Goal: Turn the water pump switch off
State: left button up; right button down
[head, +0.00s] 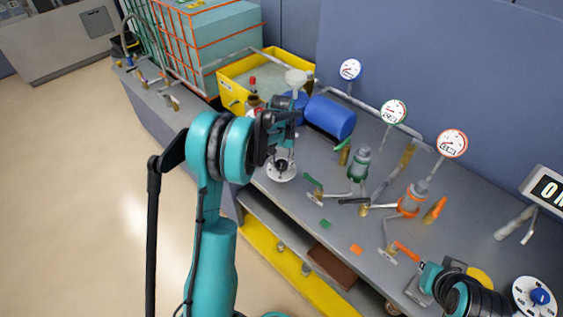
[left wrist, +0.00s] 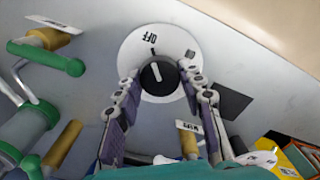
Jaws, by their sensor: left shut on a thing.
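The switch is a white round dial (head: 281,173) with a black knob, on the near left part of the grey bench. In the left wrist view the black knob (left wrist: 158,77) has a white line that lies roughly along the tick by the OFF label (left wrist: 160,36). I cannot tell which end is the pointer. My left gripper (left wrist: 157,71) is shut on the knob, one finger on each side. In the head view the left gripper (head: 283,153) reaches down onto the dial and partly hides it. My right gripper (head: 425,282) is low at the right, partly hidden; its jaws are unclear.
A blue drum (head: 331,118) and a yellow bin (head: 234,93) stand behind my left gripper. Valves with green (head: 358,163) and orange (head: 411,201) parts stand to the right. Gauges (head: 394,112) line the back. Another dial with a blue knob (head: 540,297) is at bottom right.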

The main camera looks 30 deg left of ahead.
aim_at(281, 163)
pick_arm(q)
jog(key=o, duration=1.2)
jog(key=shift+c, duration=0.2)
jog(key=shift+r, duration=0.1)
notch_tip(281, 163, up, 12)
